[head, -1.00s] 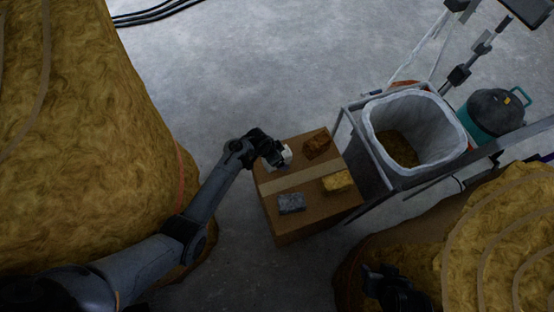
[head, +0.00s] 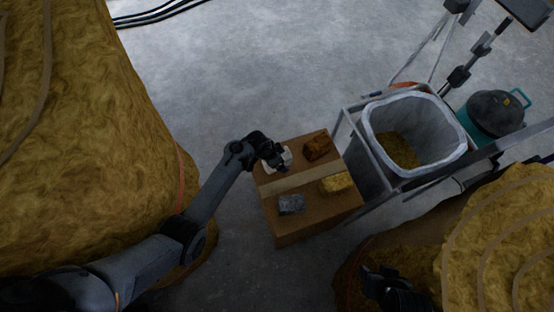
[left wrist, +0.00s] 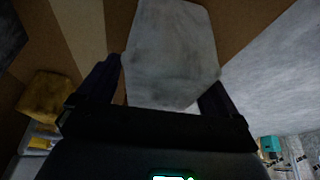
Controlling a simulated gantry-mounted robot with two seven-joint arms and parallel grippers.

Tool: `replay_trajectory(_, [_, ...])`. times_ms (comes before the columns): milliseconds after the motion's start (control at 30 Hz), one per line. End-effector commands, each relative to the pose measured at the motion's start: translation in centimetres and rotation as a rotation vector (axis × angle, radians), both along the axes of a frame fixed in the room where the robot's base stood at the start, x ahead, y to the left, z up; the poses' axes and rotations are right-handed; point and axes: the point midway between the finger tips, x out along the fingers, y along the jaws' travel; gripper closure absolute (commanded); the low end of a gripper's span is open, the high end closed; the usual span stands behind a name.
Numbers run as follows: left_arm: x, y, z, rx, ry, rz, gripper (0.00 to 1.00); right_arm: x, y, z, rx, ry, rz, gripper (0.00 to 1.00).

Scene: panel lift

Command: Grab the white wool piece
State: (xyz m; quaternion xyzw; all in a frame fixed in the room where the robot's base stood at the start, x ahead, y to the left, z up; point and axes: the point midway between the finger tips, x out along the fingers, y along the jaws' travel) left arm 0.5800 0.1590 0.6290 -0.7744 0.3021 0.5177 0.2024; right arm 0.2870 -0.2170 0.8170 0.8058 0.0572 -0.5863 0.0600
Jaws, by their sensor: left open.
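The white wool piece (head: 287,155) lies near the upper left edge of the cardboard box (head: 318,224), partly hidden by my left gripper (head: 281,165). In the left wrist view, the white wool piece (left wrist: 172,50) is a pale grey-white block. My left gripper (left wrist: 165,78) is open, with one dark finger on each side of the block's near end. I cannot tell whether the fingers touch it. My right gripper (head: 380,272) is low at the right, away from the box; its jaws are too dark to read.
A brown piece (head: 317,148), a yellow piece (head: 336,183) and a grey piece (head: 291,204) also lie on the box. A lined bin (head: 377,118) in a metal-framed cart stands right of the box. Large yellow wool masses (head: 70,130) flank the area.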

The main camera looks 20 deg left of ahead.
Motion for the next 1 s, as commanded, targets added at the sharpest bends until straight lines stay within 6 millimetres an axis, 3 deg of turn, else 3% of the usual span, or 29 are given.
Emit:
replay_trajectory(133, [0.0,0.0,0.0,0.0,0.0,0.0,0.09,0.0,-0.1,0.0,-0.003,0.0,0.002,0.54])
replay_trajectory(467, [0.0,0.0,0.0,0.0,0.0,0.0,0.6,0.0,-0.2,0.0,-0.009,0.0,0.006,0.54])
replay_trajectory(867, [0.0,-0.1,0.3,-0.001,-0.001,0.0,0.61,0.0,-0.1,-0.1,-0.007,0.0,0.004,0.54])
replay_trajectory(1000, [0.1,-0.1,1.7,-0.001,-0.002,-0.001,0.61,0.0,-0.1,0.5,-0.003,0.002,0.002,0.54])
